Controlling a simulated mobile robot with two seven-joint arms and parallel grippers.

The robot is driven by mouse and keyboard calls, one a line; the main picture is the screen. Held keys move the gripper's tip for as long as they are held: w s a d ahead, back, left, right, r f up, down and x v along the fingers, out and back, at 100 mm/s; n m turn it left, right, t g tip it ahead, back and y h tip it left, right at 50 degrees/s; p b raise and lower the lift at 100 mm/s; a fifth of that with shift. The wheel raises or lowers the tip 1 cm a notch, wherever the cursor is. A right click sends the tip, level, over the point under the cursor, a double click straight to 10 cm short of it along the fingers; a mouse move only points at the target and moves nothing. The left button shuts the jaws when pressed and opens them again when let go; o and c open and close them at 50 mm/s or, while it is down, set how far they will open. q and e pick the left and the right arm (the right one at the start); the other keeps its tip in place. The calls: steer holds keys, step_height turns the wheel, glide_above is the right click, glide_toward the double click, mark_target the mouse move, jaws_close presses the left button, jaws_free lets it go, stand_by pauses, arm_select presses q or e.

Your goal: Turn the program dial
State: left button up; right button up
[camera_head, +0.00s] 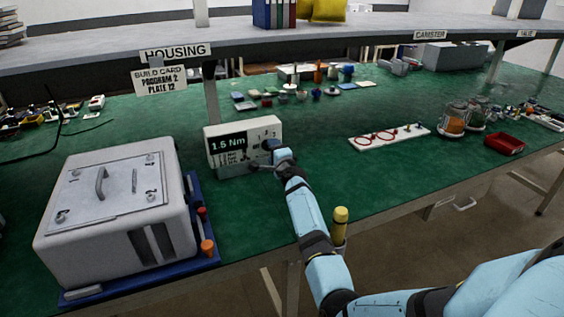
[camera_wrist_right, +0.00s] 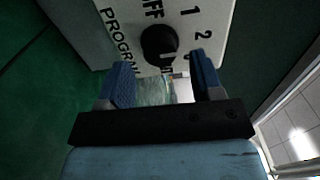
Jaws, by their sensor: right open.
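The white controller box (camera_head: 225,137) stands on the green bench, with a dark display reading "1.5 Nm". Its black round program dial (camera_wrist_right: 160,45) shows in the right wrist view, beside the printed word PROGRAM and the marks OFF, 1, 2 and a partly hidden one. A pale pointer line on the dial faces toward the gripper. My right gripper (camera_wrist_right: 163,72) is open, its two blue fingers on either side of the dial's near edge; I cannot tell if they touch it. In the head view my right gripper (camera_head: 270,158) covers the box's right front. My left gripper is not in view.
A card (camera_head: 160,79) reads "BUILD CARD PROGRAM 2 PLATE 12". A white housing (camera_head: 115,225) sits on a blue base at left. A white plate with red rings (camera_head: 388,138), canisters (camera_head: 454,122) and a red tray (camera_head: 504,143) are at right. A yellow-topped tool (camera_head: 340,222) is at the front edge.

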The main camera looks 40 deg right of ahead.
steer(key=p+v, duration=0.1)
steer(key=v, duration=1)
steer(key=shift+s+a+p, duration=0.2)
steer(key=shift+s+p, duration=0.1)
steer(key=shift+s, duration=0.1)
steer(key=shift+r, duration=0.1)
